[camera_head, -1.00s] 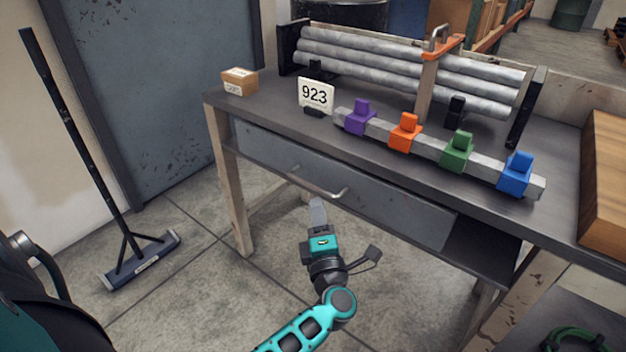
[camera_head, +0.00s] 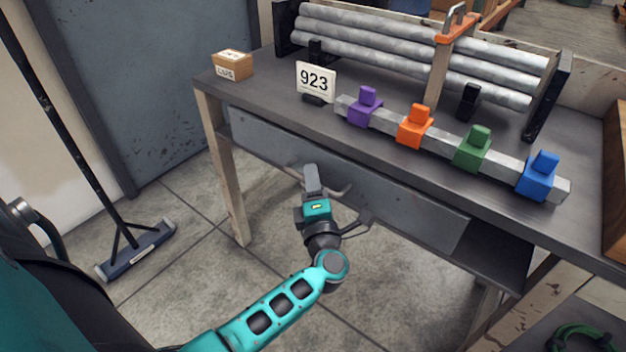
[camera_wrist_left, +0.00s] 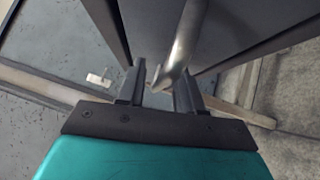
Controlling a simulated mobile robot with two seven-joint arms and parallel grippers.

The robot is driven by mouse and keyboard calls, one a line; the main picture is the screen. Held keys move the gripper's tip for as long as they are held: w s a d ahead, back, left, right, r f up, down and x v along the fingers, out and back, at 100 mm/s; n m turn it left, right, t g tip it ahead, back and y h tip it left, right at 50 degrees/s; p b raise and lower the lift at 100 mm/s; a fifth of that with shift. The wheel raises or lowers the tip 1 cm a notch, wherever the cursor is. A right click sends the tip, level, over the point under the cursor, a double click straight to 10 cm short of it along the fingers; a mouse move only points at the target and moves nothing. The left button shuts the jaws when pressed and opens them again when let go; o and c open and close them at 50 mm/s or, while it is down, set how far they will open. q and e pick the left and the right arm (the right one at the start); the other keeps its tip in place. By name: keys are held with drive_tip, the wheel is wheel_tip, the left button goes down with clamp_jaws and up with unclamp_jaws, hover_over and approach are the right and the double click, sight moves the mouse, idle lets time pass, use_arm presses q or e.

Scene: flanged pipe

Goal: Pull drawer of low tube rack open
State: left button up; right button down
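The drawer (camera_head: 400,205) is a grey metal front under the dark top of the low tube rack (camera_head: 262,105); it looks closed. Its bar handle (camera_head: 338,193) is partly hidden behind my left gripper (camera_head: 312,172). In the left wrist view the handle (camera_wrist_left: 187,42) runs down from the top, and its bent end lies at the gap between the two fingers of my left gripper (camera_wrist_left: 158,88). The fingers are apart, with space beside the bar; I cannot tell whether either touches it. My right gripper is not in view.
On the top stand a small box (camera_head: 232,66), a 923 sign (camera_head: 315,82), several grey tubes (camera_head: 400,50) and a bar with coloured clamps (camera_head: 443,139). A broom (camera_head: 135,250) stands at left. The floor (camera_head: 400,300) before the drawer is clear.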

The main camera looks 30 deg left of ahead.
use_arm(q)
clamp_jaws()
idle(0.4)
drive_tip(key=shift+s, duration=0.1)
